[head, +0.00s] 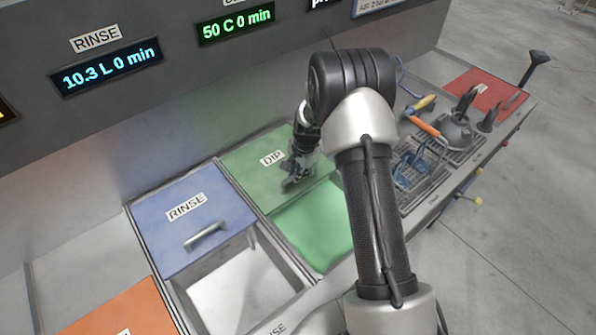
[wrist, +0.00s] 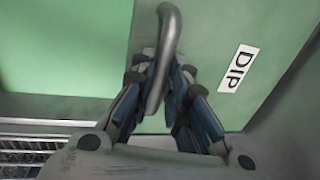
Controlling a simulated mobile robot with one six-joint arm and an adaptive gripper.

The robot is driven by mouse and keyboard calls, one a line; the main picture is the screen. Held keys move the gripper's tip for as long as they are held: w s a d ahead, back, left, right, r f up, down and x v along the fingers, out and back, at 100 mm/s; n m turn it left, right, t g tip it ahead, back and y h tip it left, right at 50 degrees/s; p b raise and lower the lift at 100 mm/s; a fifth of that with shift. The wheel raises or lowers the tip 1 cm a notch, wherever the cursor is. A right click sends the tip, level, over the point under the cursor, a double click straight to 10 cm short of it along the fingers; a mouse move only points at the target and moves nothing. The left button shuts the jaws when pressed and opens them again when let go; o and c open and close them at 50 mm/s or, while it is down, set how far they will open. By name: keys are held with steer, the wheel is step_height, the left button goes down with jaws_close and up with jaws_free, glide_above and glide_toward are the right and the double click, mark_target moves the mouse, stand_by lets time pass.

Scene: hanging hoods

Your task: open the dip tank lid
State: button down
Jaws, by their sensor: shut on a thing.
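The dip tank lid (head: 248,168) is a flat green panel with a white DIP label, at the back of its bay in the head view. It also shows in the wrist view (wrist: 215,35). In front of the lid, the tank opening shows bright green liquid (head: 312,228), so the lid covers only the back part. My gripper (head: 294,182) is over the lid's front part. In the wrist view my gripper (wrist: 160,78) is shut on the grey bar handle (wrist: 168,35), its fingers on both sides of it. In the head view my fingers mostly hide the handle.
Left of the dip tank is a blue RINSE lid (head: 190,215) with a bar handle, its tank (head: 235,290) open in front. An orange lid (head: 125,315) lies further left. A rack with a blue basket (head: 412,170) and tools are to the right. A display panel (head: 150,55) stands behind.

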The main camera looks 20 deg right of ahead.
steer(key=shift+s, duration=0.1)
steer(key=c, duration=1.6)
jaws_free()
steer(key=shift+o, duration=0.2)
step_height(320, 180, up, 12)
steer(key=s, duration=0.2)
steer(key=shift+d+f, duration=0.15)
steer(key=shift+d, duration=0.3)
steer(key=shift+s, duration=0.1)
